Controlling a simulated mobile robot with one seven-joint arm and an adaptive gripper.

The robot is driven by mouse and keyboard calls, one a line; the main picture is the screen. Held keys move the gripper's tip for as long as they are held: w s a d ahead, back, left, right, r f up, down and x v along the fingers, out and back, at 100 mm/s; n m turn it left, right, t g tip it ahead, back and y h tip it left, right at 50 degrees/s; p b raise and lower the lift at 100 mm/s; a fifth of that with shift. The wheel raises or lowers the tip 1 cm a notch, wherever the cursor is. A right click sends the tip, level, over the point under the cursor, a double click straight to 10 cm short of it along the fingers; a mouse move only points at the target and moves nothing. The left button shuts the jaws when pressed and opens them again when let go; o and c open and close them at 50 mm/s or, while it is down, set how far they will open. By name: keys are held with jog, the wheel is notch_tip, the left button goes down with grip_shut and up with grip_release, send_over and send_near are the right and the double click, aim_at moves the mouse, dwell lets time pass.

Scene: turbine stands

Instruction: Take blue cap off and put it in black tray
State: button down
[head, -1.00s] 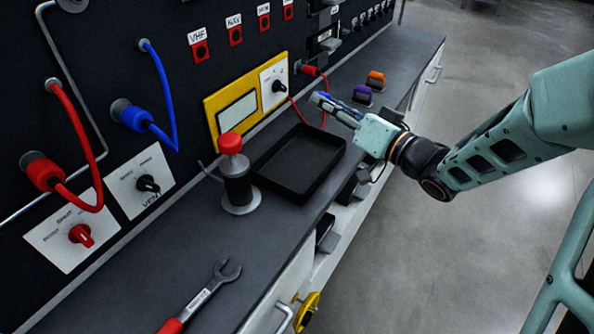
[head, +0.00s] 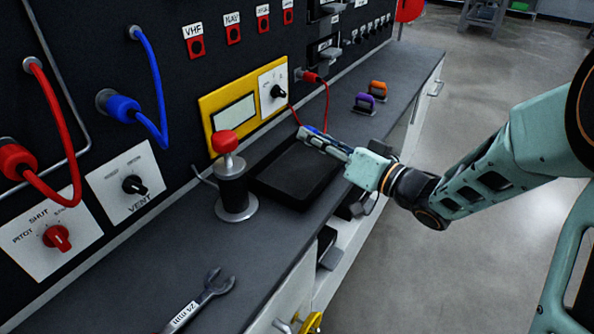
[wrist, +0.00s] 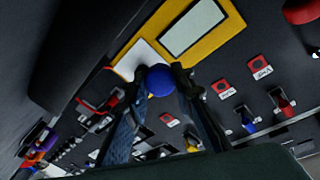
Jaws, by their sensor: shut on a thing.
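My gripper (head: 308,136) reaches in from the right, over the back right part of the black tray (head: 285,184). It is shut on the blue cap (wrist: 160,80), a small round blue piece between the two fingertips in the wrist view. In the head view only a bit of blue shows at the fingertips. The black tray is shallow and rectangular, lies on the grey bench, and looks empty. The cap is apart from the tray floor, as far as I can tell.
A black cylinder with a red knob (head: 225,142) stands left of the tray. A yellow-framed panel (head: 236,112) and a red cable (head: 326,100) are behind it. Purple (head: 364,102) and orange (head: 376,88) pieces sit farther right. A wrench (head: 208,292) lies in front.

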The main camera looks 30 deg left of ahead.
jog(key=c, duration=1.6)
grip_release()
jog(key=shift+d, duration=0.15)
jog(key=v, duration=1.2)
